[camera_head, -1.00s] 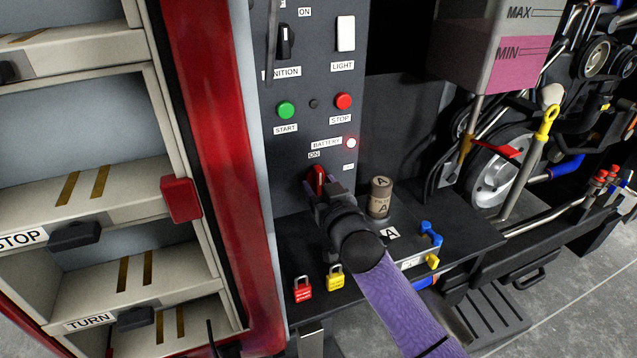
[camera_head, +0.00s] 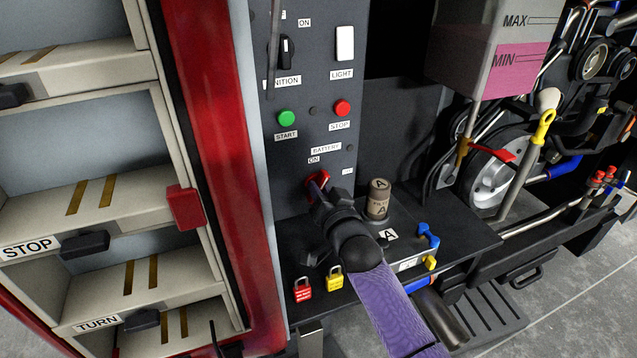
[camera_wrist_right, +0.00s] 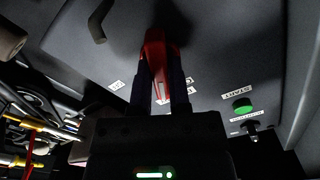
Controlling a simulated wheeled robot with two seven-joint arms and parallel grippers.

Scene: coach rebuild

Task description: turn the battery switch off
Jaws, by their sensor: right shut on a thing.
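The red battery switch (camera_head: 316,184) is on the dark control panel, below the BATTERY label (camera_head: 326,149) and the ON label. My right gripper (camera_head: 322,190) reaches it from the front and hides part of it. In the right wrist view the red handle (camera_wrist_right: 154,52) stands between the two dark fingers of my right gripper (camera_wrist_right: 164,85), which are shut on it. No light shows beside the BATTERY label. My left gripper is not in view.
Above are the green START button (camera_head: 286,118), red STOP button (camera_head: 342,108), ignition switch (camera_head: 286,52) and white light switch (camera_head: 345,43). Below, a shelf holds a filter can (camera_head: 378,198), a red padlock (camera_head: 303,289) and a yellow padlock (camera_head: 335,279). A red post (camera_head: 207,170) stands left.

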